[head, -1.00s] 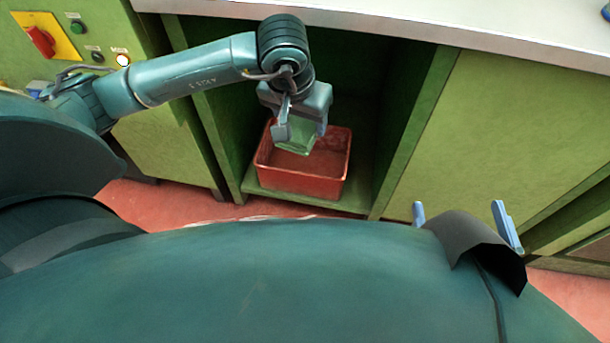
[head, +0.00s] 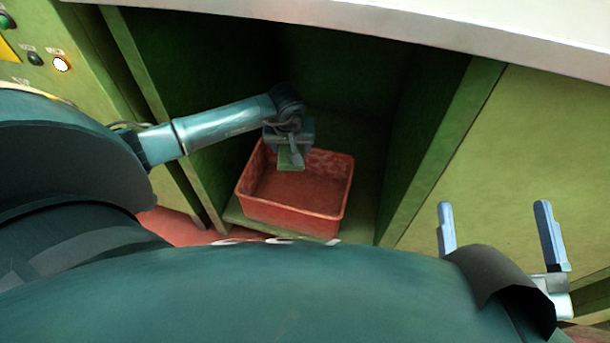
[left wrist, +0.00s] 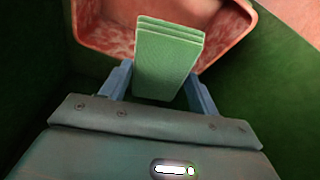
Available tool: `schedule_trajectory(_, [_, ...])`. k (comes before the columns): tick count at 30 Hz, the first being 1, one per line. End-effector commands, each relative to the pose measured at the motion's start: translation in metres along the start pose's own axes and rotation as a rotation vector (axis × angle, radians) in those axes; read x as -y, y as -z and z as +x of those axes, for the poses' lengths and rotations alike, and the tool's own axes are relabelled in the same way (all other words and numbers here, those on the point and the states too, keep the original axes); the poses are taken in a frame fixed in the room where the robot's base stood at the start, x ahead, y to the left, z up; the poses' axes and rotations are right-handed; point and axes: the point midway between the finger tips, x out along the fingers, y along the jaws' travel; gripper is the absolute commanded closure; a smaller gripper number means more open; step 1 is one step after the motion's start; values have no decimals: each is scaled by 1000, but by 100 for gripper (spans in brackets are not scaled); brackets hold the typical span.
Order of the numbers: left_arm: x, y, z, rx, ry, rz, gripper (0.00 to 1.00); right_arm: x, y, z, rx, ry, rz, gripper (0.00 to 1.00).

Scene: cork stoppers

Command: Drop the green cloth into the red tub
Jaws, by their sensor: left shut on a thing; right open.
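The red tub (head: 292,216) stands on the floor of an open green cabinet bay in the head view. Its inside looks empty where I can see it. My left gripper (head: 290,157) is at the tub's back left, over its rim area, and is shut on the folded green cloth (head: 290,163). In the left wrist view the cloth (left wrist: 167,62) hangs out between the fingers, in front of the tub (left wrist: 100,28). I cannot tell its exact height over the tub. My right gripper (head: 500,235) is open and empty at the lower right, outside the bay.
The bay's right side panel (head: 440,150) and left side panel (head: 160,110) stand close around the tub. A pale countertop (head: 400,28) runs above the bay. A control panel with a lit button (head: 61,64) is at the far left.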

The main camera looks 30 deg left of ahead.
Motion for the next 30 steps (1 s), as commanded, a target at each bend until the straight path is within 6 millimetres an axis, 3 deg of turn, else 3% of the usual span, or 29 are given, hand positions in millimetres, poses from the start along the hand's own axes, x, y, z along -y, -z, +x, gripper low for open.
schedule_trajectory(5, [0,-6,21,1,0,1,61,-5,8,7,-94,11,-56,0])
schedule_trajectory(13, [0,-14,49,1,0,0,61,-12,35,16,-288,32,-176,0])
schedule_trajectory(19, [0,-15,56,-1,0,1,61,-13,48,18,-359,39,-220,0])
schedule_trajectory(27, [0,-16,56,0,0,1,61,-13,51,19,-368,39,-225,0])
schedule_trajectory(28, [0,-16,56,0,0,1,38,-13,51,19,-367,39,-225,0])
schedule_trajectory(30, [0,-16,56,0,0,1,32,-13,51,19,-367,39,-225,0])
